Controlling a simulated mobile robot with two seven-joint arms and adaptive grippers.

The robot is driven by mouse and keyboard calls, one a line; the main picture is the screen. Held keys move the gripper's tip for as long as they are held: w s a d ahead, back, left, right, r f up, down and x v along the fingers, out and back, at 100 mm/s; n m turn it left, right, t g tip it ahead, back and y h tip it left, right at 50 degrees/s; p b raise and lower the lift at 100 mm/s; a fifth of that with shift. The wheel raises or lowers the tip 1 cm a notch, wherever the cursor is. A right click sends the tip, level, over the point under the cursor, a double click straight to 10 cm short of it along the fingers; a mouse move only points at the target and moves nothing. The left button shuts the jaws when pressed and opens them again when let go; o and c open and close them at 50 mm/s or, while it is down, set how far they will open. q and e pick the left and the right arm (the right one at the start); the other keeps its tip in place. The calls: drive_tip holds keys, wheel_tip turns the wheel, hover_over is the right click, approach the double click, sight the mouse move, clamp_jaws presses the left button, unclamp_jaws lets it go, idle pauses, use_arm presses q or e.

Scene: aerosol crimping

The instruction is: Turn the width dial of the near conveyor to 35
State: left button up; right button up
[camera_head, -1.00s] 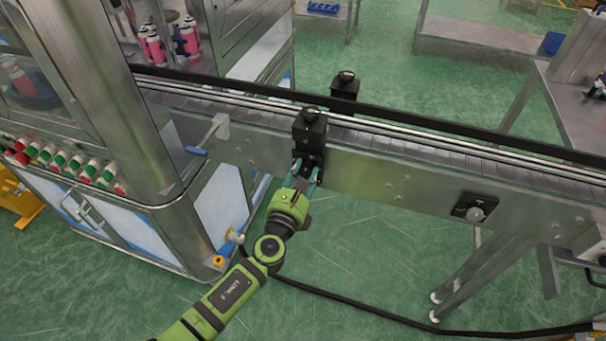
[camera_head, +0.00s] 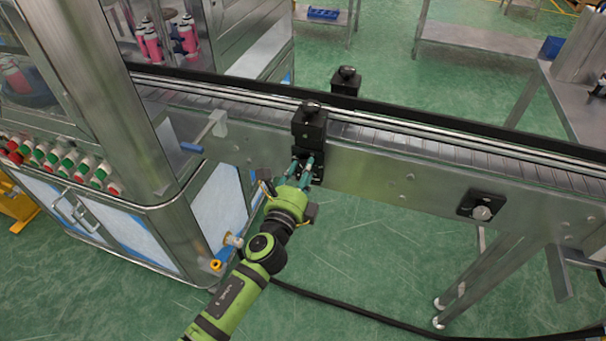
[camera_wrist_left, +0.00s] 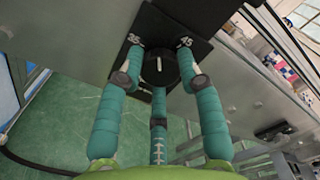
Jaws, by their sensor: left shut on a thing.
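In the head view the fingers hide most of the dial, below a black block (camera_head: 309,128) on the near conveyor (camera_head: 365,172). My right gripper is not in view.
A steel cabinet with several coloured buttons (camera_head: 60,160) stands at left. A black cable lies on the green floor.

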use_arm(q)
drive_tip(key=n, duration=0.4)
drive_tip(key=shift+w+a+r+n+b, duration=0.2)
drive_tip(key=shift+r+n+b, duration=0.15)
drive_tip(key=shift+n, duration=0.05)
drive_tip(key=n, duration=0.4)
drive_tip(key=shift+f+n, duration=0.1)
drive_tip(key=shift+n, duration=0.2)
drive_tip(key=o, duration=1)
drive_tip(key=shift+o, duration=0.7)
drive_tip(key=shift+a+f, duration=0.1)
drive_tip(key=shift+f, duration=0.1)
drive_tip(key=shift+s, duration=0.1)
